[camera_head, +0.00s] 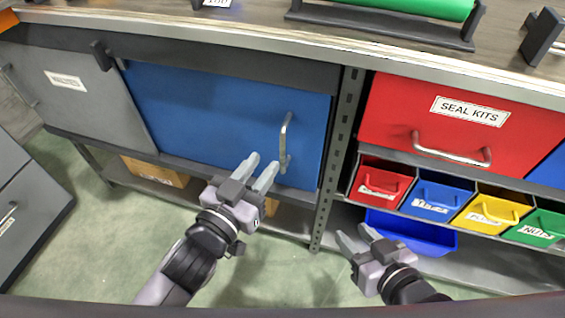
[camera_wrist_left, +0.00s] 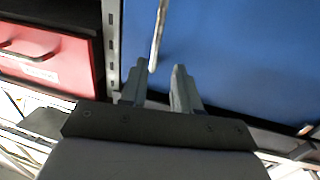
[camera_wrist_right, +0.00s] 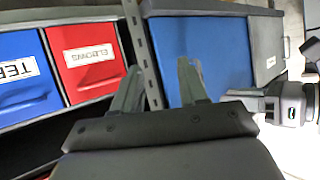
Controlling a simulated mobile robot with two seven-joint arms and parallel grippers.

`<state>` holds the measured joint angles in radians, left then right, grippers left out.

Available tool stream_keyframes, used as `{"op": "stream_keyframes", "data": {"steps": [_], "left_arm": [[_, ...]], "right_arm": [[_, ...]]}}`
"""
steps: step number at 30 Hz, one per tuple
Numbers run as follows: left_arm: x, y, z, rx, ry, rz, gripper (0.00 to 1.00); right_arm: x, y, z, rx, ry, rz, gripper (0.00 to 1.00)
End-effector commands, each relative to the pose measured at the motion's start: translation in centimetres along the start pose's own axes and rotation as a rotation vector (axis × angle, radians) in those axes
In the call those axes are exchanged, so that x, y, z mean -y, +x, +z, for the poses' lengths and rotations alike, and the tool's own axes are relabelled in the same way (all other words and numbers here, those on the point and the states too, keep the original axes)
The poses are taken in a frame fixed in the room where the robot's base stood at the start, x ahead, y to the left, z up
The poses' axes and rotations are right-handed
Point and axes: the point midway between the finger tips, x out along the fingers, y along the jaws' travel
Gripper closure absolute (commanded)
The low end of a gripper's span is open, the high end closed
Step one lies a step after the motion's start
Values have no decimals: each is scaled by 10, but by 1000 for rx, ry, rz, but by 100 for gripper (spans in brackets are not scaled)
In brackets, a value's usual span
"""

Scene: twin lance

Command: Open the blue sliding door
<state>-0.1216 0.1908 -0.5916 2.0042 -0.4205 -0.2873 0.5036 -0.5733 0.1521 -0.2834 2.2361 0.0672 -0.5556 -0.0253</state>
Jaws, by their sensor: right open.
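The blue sliding door (camera_head: 205,110) fills the bay left of the perforated post and is shut against it. Its upright metal handle (camera_head: 284,145) is near the door's right edge. My left gripper (camera_head: 263,163) is open and empty, just left of the handle's lower end. In the left wrist view, the handle (camera_wrist_left: 157,35) lies ahead, in line with the gap between the fingertips, not clearly between them. The blue door also shows in the right wrist view (camera_wrist_right: 210,60).
A grey panel (camera_head: 85,90) lies left of the door. Right of the post (camera_head: 335,160) are a red SEAL KITS drawer (camera_head: 430,105) and several small coloured bins, with a blue tray (camera_head: 412,232) below. The counter above holds a green roll (camera_head: 420,6). Green floor is clear at lower left.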

Motion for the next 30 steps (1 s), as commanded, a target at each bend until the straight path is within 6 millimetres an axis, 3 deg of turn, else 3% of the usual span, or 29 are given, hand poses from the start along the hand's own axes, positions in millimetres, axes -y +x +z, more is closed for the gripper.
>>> {"op": "stream_keyframes", "data": {"steps": [8,21,30], "left_arm": [[-6,12,2,-30,7,18,69],[-7,64,1,-29,7,17,69],[-7,76,0,-27,6,17,69]], "right_arm": [[3,6,5,-10,4,-13,57],[10,13,7,-26,49,-51,57],[12,14,7,-29,62,-62,57]]}}
